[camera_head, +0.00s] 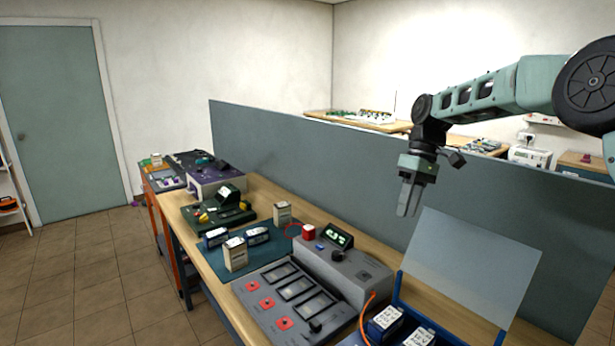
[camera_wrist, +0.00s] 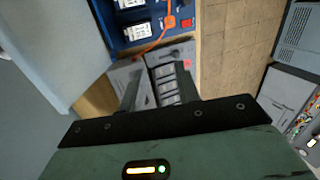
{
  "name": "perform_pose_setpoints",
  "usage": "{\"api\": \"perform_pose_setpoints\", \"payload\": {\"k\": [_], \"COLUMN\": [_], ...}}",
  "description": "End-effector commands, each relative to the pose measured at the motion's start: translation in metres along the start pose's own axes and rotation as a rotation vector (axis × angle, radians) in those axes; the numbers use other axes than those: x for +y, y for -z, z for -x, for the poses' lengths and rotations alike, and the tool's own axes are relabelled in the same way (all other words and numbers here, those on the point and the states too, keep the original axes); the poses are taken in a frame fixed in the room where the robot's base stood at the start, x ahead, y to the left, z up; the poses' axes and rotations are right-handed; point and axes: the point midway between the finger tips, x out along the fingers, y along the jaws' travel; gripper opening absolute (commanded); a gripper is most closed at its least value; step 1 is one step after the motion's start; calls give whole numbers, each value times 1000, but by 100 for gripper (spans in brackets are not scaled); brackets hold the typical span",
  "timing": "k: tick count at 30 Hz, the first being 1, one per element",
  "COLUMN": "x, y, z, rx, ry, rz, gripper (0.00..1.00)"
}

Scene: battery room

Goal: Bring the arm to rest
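My gripper (camera_head: 408,212) hangs fingers-down in the air above the right part of the bench, in front of the blue-grey partition. In the wrist view my gripper (camera_wrist: 157,75) has its two fingers apart with nothing between them. The grey console (camera_head: 345,272), with a green-lit display and several dark windows, is below and to the left of it in the head view. The console also shows past the fingertips in the wrist view (camera_wrist: 148,64). My gripper touches nothing that I can see.
The partition (camera_head: 300,150) runs along the bench (camera_head: 370,240). A clear panel (camera_head: 470,265) stands up from a blue tray (camera_head: 398,290) holding batteries, below my gripper. Several batteries and boxes stand on a dark mat (camera_head: 208,262). Open floor (camera_head: 90,270) lies left.

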Motion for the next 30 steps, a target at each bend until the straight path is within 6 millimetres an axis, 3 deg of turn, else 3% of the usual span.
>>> {"api": "perform_pose_setpoints", "payload": {"k": [1,3,8,15,19,24,30], "x": [-28,-62,-135,-219,-249,-266,-269], "y": [0,-2,-23,-90,-139,-199,-236], "z": [-11,-25,-60,-121,-156,-192,-212], "rx": [-7,-10,-12,1,16,43,62], "ry": [-16,-37,-88,-173,-220,-272,-300], "rz": [10,12,13,4,-5,-20,-35], "gripper": [33,33,33,33,33,33,33]}}
